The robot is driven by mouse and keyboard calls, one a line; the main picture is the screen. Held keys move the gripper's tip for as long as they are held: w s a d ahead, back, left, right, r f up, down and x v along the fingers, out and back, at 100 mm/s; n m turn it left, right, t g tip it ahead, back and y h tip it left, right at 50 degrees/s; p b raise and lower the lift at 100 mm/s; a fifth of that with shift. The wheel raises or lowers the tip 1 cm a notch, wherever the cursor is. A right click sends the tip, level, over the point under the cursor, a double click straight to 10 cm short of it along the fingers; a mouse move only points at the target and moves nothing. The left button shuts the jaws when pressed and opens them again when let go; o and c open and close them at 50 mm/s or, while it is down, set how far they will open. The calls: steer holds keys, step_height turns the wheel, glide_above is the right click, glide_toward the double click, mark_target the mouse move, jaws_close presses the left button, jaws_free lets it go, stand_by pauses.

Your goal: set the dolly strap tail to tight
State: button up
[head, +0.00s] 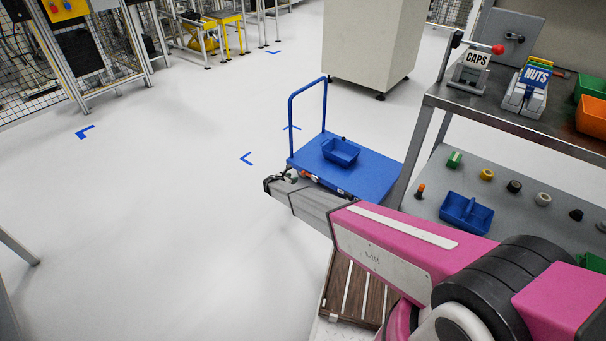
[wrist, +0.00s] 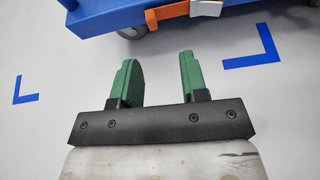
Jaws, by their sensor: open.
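The blue dolly (head: 372,178) stands on the floor beyond my outstretched arm, with its upright handle at the left. In the wrist view its blue edge (wrist: 105,14) crosses the top. An orange strap (wrist: 168,11) with a pale metal buckle (wrist: 206,8) lies along that edge. The strap's orange end sticks out left of the buckle; the rest is cut off by the frame. My gripper (wrist: 156,57) has two green fingers, open and empty. They point toward the strap and are apart from it. In the head view my arm hides part of the dolly's near side.
A blue bin (head: 341,152) sits on the dolly. A dolly wheel (wrist: 131,32) shows below its edge. A metal workbench (head: 480,110) stands close at the right, and a wooden slatted pallet (head: 345,290) lies below my arm. The floor at left is clear.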

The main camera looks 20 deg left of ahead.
mark_target(302, 174)
steer(key=shift+n, duration=0.3)
steer(key=x, duration=0.3)
steer(key=a+x, duration=0.1)
steer(key=x, duration=0.6)
steer(key=shift+w+f, duration=0.4)
steer(key=shift+w, duration=0.05)
jaws_close()
